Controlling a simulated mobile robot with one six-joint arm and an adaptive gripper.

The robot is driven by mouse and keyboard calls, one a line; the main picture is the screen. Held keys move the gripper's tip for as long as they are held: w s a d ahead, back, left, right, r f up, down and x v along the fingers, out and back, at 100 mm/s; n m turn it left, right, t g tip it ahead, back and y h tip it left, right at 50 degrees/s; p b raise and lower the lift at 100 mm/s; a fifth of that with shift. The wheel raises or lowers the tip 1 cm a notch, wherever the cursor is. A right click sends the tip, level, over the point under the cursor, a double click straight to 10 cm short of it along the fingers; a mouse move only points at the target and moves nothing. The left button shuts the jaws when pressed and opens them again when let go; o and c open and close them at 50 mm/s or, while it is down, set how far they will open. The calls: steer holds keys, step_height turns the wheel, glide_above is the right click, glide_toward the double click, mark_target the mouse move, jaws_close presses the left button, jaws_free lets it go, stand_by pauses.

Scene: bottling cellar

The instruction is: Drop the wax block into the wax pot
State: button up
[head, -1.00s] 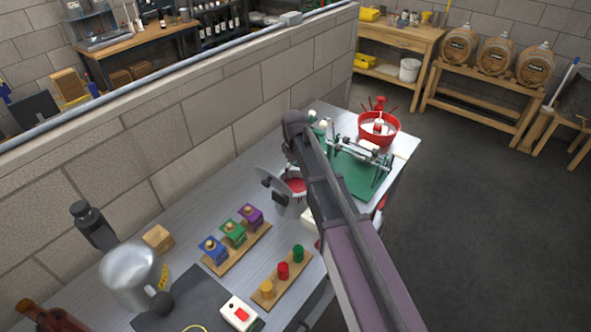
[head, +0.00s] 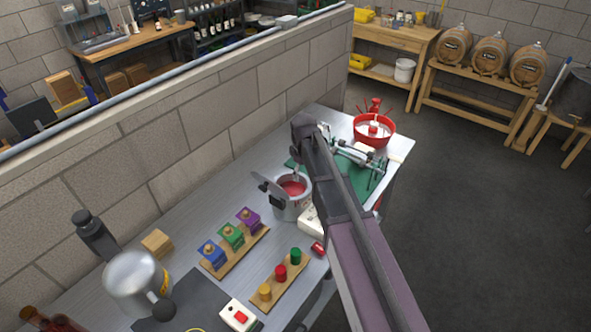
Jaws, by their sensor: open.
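The wax pot (head: 291,209) is a grey metal pot with red wax inside, standing on the metal bench at the middle of the head view. A small red block (head: 318,248), which looks like the wax block, lies on the bench in front of the pot, close to a white box (head: 311,222) and next to my arm. My arm reaches up from the lower right, past the pot's right side. My gripper is not visible; the arm hides whatever is behind it.
A stand with blue, green and purple blocks (head: 231,237) and a board with yellow, red and green pegs (head: 281,272) stand left of the arm. A red bowl (head: 375,129) and a green mat (head: 371,184) are behind. A block wall (head: 190,140) borders the bench.

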steer(key=s+d+f+b, duration=0.2)
steer(key=d, duration=0.1)
steer(key=s+d+f+b, duration=0.2)
steer(key=d, duration=0.2)
steer(key=s+d+f+b, duration=0.2)
steer(key=s+d, duration=0.1)
steer(key=d, duration=0.1)
steer(key=shift+f, duration=0.3)
steer(key=s+d+f+b, duration=0.6)
steer(key=s+d, duration=0.2)
steer(key=d, duration=0.1)
steer(key=shift+m, duration=0.3)
steer(key=shift+s, duration=0.1)
steer(key=shift+s+a, duration=0.1)
steer(key=shift+s, duration=0.05)
stand_by(0.7)
steer(key=s+m, duration=0.1)
steer(key=m, duration=0.2)
steer(key=s+a+m, duration=0.1)
steer(key=m, duration=0.3)
steer(key=s+m, duration=0.1)
steer(key=m, duration=0.2)
steer(key=shift+s+a+m, duration=0.25)
steer(key=shift+s+m, duration=0.05)
stand_by(1.9)
